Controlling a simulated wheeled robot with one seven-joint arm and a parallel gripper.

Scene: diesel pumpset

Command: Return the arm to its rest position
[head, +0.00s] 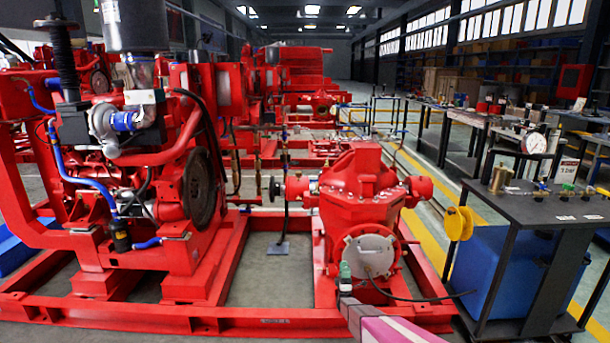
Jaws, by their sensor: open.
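A pink and grey bar (385,325) slants up from the bottom edge in the head view. It ends near the foot of the red pump (362,190), and I cannot tell whether it is part of my arm. I make out no gripper fingers in this view. A small green-topped fitting (345,270) stands just above the bar's far end, in front of the pump's round grey cover (368,256). A dark cable runs right from near it.
A red diesel engine (130,165) stands left of the pump on a red base frame (250,323). A yellow-lined aisle runs between.

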